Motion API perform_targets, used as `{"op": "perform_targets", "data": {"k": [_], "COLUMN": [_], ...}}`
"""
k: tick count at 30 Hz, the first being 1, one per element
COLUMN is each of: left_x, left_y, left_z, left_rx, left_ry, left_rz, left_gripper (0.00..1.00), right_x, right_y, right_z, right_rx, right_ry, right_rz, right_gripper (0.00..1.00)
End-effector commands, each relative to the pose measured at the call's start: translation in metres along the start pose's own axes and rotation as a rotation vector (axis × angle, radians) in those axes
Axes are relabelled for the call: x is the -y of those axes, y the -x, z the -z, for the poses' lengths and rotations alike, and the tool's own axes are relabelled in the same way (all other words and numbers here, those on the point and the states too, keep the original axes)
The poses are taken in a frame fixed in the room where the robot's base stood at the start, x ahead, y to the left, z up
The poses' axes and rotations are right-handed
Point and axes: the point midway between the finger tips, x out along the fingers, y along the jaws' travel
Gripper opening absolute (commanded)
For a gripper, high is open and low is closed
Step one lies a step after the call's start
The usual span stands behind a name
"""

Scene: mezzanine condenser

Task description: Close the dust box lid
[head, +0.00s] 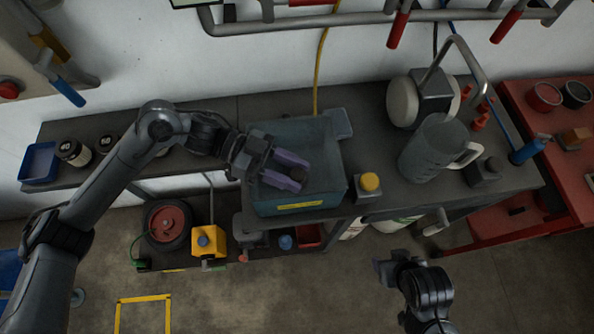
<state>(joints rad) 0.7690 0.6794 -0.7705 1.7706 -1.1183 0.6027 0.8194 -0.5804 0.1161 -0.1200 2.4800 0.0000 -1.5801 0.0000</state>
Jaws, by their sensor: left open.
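The dust box (325,190) is a teal, box-shaped container with a yellow label on its front, standing on the dark bench. My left gripper (301,174) is over the box, its two purple fingers apart and pointing right. A small dark spot shows between the fingers; I cannot tell if it is part of the box. The gripper and wrist hide part of the box top, and I cannot make out the lid or how far open it is. My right gripper (383,272) is low in front of the bench, away from the box; its fingers are unclear.
A yellow-topped button box (369,184) stands just right of the dust box. A grey jug (434,148) is further right. Jars (73,151) and a blue tray (40,162) are at the left. A yellow cable (320,70) hangs behind. The floor in front is mostly clear.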

Motion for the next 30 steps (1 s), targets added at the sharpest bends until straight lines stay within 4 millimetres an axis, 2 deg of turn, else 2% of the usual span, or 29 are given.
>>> {"op": "perform_targets", "data": {"k": [9,15,21,30], "left_x": [0.000,0.000,-0.001,-0.001], "left_y": [0.055,0.081,0.092,0.093], "left_z": [0.000,0.000,0.000,0.000], "left_rx": [0.002,0.002,0.000,0.000], "left_ry": [0.000,-0.001,-0.001,-0.001], "left_rz": [0.003,0.001,-0.001,-0.001], "left_gripper": [0.42,0.42,0.42,0.42], "right_x": [0.000,0.000,-0.001,-0.002], "right_y": [0.002,0.001,0.001,0.001], "right_z": [0.001,0.000,0.000,0.000], "right_rx": [0.000,0.000,0.000,0.001], "right_ry": [-0.001,0.001,0.005,0.007], "right_rz": [0.001,0.000,-0.004,-0.006], "right_gripper": [0.56,0.56,0.56,0.56]}}
